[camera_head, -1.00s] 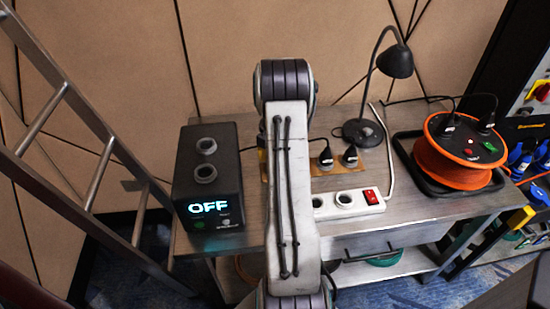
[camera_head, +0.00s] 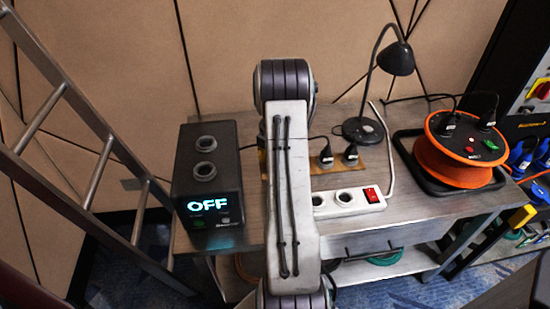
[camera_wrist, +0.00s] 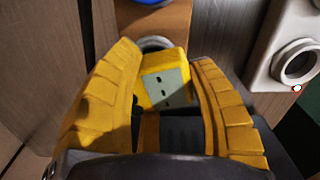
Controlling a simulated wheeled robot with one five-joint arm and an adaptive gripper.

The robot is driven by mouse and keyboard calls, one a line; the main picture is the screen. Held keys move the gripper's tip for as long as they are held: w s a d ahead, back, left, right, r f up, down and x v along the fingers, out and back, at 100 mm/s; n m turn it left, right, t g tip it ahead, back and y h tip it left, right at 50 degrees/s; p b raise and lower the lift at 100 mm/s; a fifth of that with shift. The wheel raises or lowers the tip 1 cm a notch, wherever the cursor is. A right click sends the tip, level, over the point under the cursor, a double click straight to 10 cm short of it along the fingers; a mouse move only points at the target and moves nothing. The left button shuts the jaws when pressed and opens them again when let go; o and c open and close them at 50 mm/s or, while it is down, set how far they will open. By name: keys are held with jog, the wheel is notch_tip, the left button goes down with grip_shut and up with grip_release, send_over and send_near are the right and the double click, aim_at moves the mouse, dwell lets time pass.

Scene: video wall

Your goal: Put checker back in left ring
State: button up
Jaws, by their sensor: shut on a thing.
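The checker (camera_wrist: 166,82) is a small yellow block with a grey face and dark slots. In the wrist view it sits between the two yellow fingers of my gripper (camera_wrist: 168,100), which is shut on it. A round ring (camera_wrist: 154,43) on a brown wooden board (camera_wrist: 165,22) shows just beyond the checker, which partly covers it. I cannot tell whether the checker touches the ring. In the head view my arm hides the gripper, the checker and the left part of the wooden board (camera_head: 343,165).
A white power strip (camera_head: 333,204) with round sockets and a red switch lies right of my arm. A black box (camera_head: 208,181) reading OFF stands on the left. Two black plugs (camera_head: 327,157), a desk lamp (camera_head: 396,60) and an orange cable reel (camera_head: 455,165) are to the right.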

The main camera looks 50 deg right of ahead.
jog(key=shift+f+b, duration=0.3)
jog(key=shift+f, duration=0.2)
jog(key=o, duration=1.7)
jog(key=shift+r, duration=0.25)
jog(key=shift+r+p, duration=2.2)
jog(key=shift+r, duration=0.65)
